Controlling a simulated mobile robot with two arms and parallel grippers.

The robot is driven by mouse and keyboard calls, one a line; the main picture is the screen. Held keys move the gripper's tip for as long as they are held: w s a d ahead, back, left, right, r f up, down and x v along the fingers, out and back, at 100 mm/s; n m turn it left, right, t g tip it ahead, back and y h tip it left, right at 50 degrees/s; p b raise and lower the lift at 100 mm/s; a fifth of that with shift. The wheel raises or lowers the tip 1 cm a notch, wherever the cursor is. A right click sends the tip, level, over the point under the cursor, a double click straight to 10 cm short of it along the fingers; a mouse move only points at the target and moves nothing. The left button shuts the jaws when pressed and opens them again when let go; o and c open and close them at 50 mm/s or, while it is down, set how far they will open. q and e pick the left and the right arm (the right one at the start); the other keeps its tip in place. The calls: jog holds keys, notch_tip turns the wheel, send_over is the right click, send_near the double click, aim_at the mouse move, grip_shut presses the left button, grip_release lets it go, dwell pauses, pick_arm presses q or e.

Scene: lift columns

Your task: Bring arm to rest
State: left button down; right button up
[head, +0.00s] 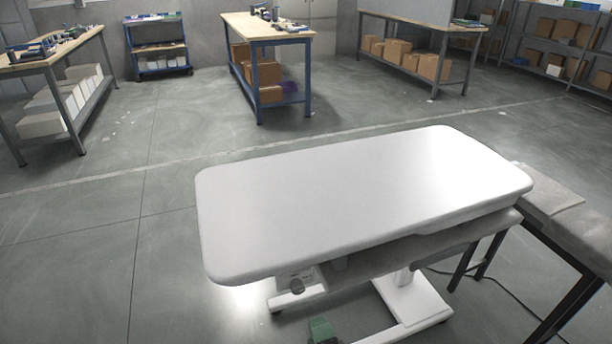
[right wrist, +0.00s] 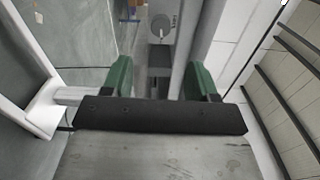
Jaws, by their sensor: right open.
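My right gripper (head: 322,330) shows only as a small green part at the bottom edge of the head view, below the front of a white lift table (head: 360,195). In the right wrist view its two green fingers (right wrist: 160,76) stand wide apart with nothing between them. A round grey knob (right wrist: 161,24) on the lift table's underside control box lies beyond the fingers, apart from them. The same knob (head: 297,286) shows under the tabletop in the head view. My left gripper is out of view.
A grey bench (head: 570,215) stands close against the lift table's right side. The lift table's white base (head: 410,305) reaches along the floor near my right gripper. A black cable (head: 505,293) lies at right. Open floor (head: 90,240) is at left; workbenches (head: 268,28) stand far back.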

jog(key=s+d+f+n+g+h+p, duration=0.15)
jog(key=s+d+f+n+g, duration=0.35)
jog(key=f, duration=0.7)
jog(key=s+d+f+n+g+h+p, duration=0.1)
jog(key=s+d+f+n+g+p, duration=0.15)
jog(key=s+f+n, duration=0.65)
jog(key=s+d+f+n+g+h+p, duration=0.1)
jog(key=s+d+f+g, duration=0.3)
jog(key=s, duration=0.6)
jog(key=s+d+f+n+g+h+p, duration=0.2)
jog(key=s+d+f+g+p, duration=0.1)
jog(key=s+d+f, duration=0.5)
jog(key=shift+s+f+g, duration=0.55)
jog(key=shift+s+g, duration=0.3)
jog(key=shift+s, duration=0.3)
